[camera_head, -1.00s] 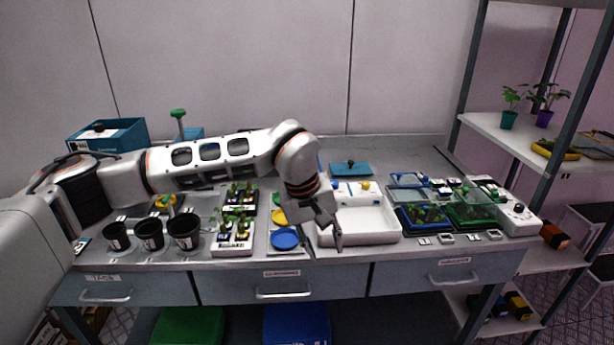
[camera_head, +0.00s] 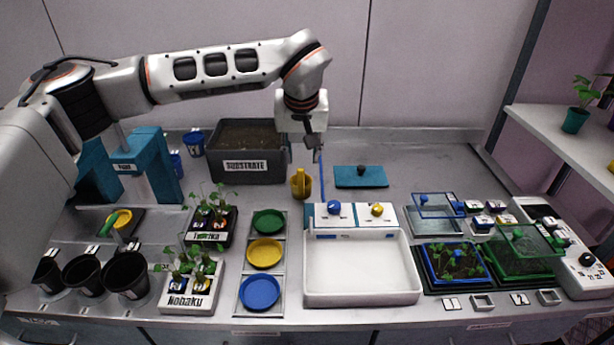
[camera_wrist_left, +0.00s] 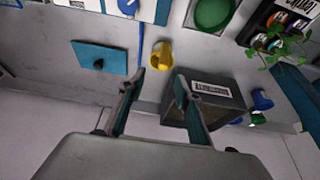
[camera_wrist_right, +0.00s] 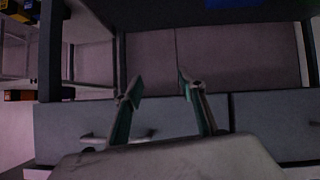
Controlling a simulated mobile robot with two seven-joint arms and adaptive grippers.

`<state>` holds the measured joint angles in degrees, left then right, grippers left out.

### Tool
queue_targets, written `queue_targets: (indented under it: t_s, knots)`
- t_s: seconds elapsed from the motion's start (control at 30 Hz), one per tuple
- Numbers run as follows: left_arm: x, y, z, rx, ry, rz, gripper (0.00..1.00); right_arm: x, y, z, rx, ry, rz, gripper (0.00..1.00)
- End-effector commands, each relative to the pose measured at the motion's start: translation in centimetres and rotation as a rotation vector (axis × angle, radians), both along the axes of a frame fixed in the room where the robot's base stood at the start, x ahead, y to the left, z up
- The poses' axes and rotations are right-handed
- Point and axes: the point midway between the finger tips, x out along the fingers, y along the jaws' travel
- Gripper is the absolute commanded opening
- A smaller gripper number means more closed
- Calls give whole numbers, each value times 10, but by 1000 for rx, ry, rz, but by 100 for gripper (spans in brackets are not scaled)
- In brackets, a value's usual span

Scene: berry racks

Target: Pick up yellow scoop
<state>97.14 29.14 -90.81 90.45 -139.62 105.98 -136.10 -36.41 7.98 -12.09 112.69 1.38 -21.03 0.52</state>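My right gripper (camera_wrist_right: 159,85) is not in the head view. Its wrist view shows spread, empty fingers facing the bench's drawer fronts.
The grey substrate box (camera_head: 246,165) stands left of the scoop. A thin blue stick (camera_head: 322,178) stands close right of it, and a teal slab (camera_head: 360,176) lies further right. A white tray (camera_head: 361,295) and coloured dishes (camera_head: 265,253) are in front.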

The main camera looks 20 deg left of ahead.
Motion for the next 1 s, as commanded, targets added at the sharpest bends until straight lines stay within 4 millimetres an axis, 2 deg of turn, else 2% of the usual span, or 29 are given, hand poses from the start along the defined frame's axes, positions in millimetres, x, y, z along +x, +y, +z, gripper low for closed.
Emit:
queue_targets:
  t_s: [0.27, 0.63, 0.97, 1.0]
  knots:
    - [8, 3, -25, 0, 3, 0, 33, -13, 0, -11, -1, 28, 1, 40]
    - [22, 11, -66, -1, 4, 0, 33, -10, 1, -5, -1, 21, 2, 40]
    - [26, 12, -73, 0, 1, 0, 33, -7, 1, 0, 1, 12, 2, 40]
    - [26, 12, -73, 0, 1, 0, 28, -7, 1, 0, 1, 12, 2, 40]
